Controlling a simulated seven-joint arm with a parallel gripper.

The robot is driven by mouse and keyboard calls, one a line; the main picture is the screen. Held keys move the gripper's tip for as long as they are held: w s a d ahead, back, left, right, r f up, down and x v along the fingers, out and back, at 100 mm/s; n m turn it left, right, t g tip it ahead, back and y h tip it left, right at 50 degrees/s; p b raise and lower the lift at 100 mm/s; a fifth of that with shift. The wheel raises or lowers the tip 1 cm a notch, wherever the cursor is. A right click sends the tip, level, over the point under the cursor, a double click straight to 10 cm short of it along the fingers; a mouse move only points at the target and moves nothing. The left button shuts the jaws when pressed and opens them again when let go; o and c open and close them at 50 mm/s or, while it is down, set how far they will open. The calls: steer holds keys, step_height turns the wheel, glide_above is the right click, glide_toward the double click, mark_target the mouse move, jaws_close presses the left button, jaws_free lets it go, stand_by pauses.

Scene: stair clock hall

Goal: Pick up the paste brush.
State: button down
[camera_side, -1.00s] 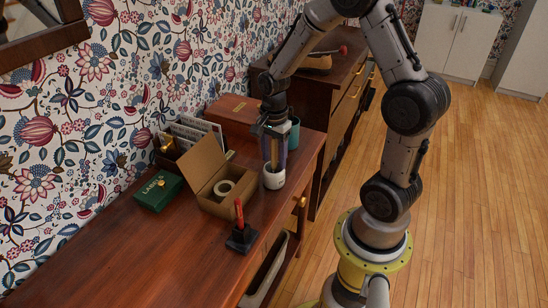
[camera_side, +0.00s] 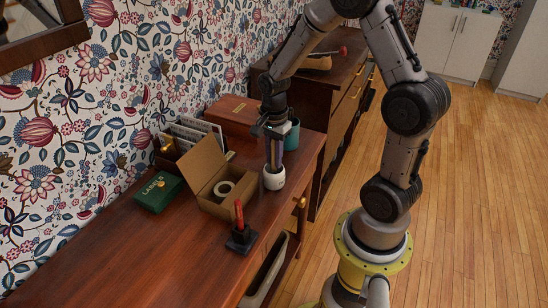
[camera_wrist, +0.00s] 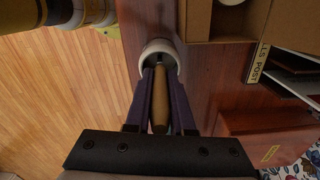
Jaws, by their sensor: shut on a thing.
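The paste brush (camera_wrist: 159,108) shows in the wrist view as a tan wooden handle standing up out of a white pot (camera_wrist: 160,46). Its bristle end is hidden inside the pot. My gripper (camera_wrist: 160,74) is shut on the handle, with a purple finger on each side. In the side view my gripper (camera_side: 275,160) points straight down over the white pot (camera_side: 274,181), which stands on the wooden cabinet top. The brush is mostly hidden there between the fingers.
An open cardboard box (camera_side: 213,204) with a tape roll (camera_side: 224,188) stands just left of the pot. A red-handled tool (camera_side: 239,214) on a dark base is in front. A teal cup (camera_side: 292,136) and a brown box (camera_side: 232,112) are behind. A green box (camera_side: 159,192) lies left.

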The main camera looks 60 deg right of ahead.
steer(key=shift+r, duration=0.6)
step_height(320, 180, up, 2)
steer(key=shift+r, duration=0.15)
steer(key=s+a+r, duration=0.5)
steer(key=s+r, duration=0.4)
steer(key=s, duration=0.4)
glide_above(274, 170)
steer(key=f, duration=0.5)
steer(key=shift+w+d+f, duration=0.15)
steer(key=shift+w+d, duration=0.1)
steer(key=shift+d, duration=0.1)
steer(key=shift+f, duration=3.15)
steer(key=shift+f, duration=0.6)
steer(key=shift+r, duration=0.1)
